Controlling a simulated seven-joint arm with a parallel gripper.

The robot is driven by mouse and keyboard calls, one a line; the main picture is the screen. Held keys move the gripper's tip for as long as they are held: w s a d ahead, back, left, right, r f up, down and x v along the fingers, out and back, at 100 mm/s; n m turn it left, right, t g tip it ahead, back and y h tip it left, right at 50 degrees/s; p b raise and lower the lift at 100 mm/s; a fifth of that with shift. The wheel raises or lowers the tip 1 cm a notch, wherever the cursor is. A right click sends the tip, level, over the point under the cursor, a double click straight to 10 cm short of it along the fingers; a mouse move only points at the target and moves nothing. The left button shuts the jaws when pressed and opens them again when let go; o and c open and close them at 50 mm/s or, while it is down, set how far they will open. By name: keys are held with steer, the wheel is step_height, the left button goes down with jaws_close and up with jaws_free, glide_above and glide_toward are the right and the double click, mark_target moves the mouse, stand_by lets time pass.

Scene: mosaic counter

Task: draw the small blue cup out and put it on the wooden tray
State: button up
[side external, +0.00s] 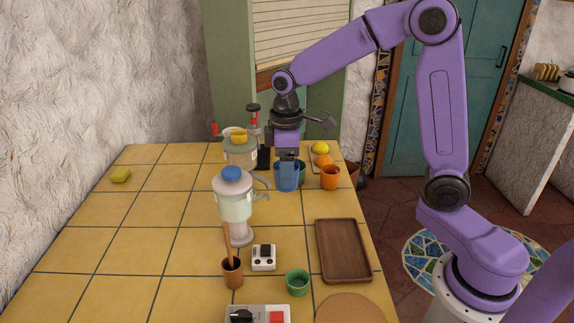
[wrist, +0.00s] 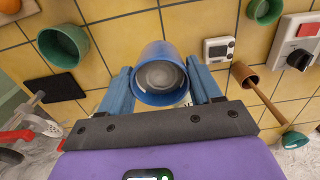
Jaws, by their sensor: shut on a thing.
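The small blue cup (wrist: 160,85) is between the two blue fingers of my gripper (wrist: 160,92) in the wrist view, its open mouth towards the camera. My gripper is shut on it. In the side view, my gripper (side external: 287,172) points down at the far right of the counter with the blue cup (side external: 287,181) between its fingers. Fingers and cup are hard to tell apart there, and I cannot tell how high the cup is. The wooden tray (side external: 343,250) lies empty at the right edge, nearer the side camera.
An orange cup (side external: 330,178) stands right of my gripper, a green cup (side external: 301,171) just behind it. A blender (side external: 234,205) stands in front to the left. A timer (side external: 263,257), a brown cup (side external: 232,273) and another green cup (side external: 298,282) are left of the tray.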

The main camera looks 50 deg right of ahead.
mark_target(276, 185)
steer(key=shift+w+a+f, duration=0.15)
steer(key=shift+f, duration=0.7)
steer(key=shift+w+a+f, duration=0.2)
steer(key=shift+f, duration=0.7)
steer(key=shift+w+a+f, duration=0.15)
steer(key=shift+f, duration=0.7)
stand_by(0.6)
steer(key=shift+w+a+f, duration=0.15)
steer(key=shift+f, duration=0.25)
steer(key=shift+w+a+f, duration=0.1)
steer(key=shift+f, duration=0.25)
steer(key=shift+c, duration=0.7)
steer(key=shift+f, duration=0.2)
steer(key=shift+w+f, duration=0.1)
steer(key=shift+f, duration=0.05)
steer(key=shift+a+f, duration=0.1)
steer(key=shift+f, duration=0.1)
steer(key=shift+c, duration=0.6)
steer(key=shift+c, duration=0.7)
steer(key=shift+f, duration=0.2)
steer(key=shift+w+a+f, duration=0.15)
steer(key=shift+w+f, duration=0.05)
steer(key=shift+f, duration=0.5)
steer(key=shift+w+a+f, duration=0.15)
steer(key=shift+w+f, duration=0.05)
steer(key=shift+f, duration=0.45)
jaws_close()
